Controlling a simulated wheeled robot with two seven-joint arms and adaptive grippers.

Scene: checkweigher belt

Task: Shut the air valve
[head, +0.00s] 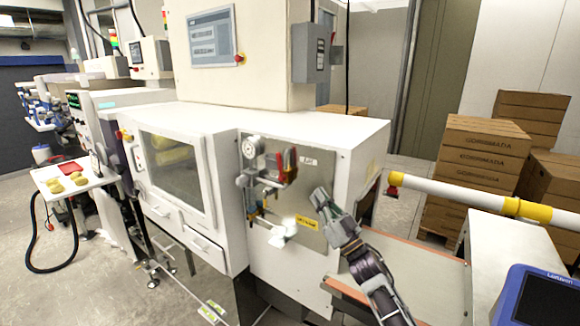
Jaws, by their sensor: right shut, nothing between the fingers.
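The air valve with its red handle (291,166) sits on the machine's front panel, beside a round gauge (251,147) and left of a small white label. The red handle appears to point upward; its exact angle is hard to tell at this size. My right gripper (319,197) is shut and empty, below and to the right of the red handle, in front of the panel. It appears apart from the valve. My left gripper is not in view.
A yellow label (306,222) is on the panel just left of my right gripper. A white pipe with yellow bands (460,193) runs across at right, above a conveyor belt (420,270). Stacked cartons (478,165) stand behind. A blue-framed screen (545,298) is at the lower right.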

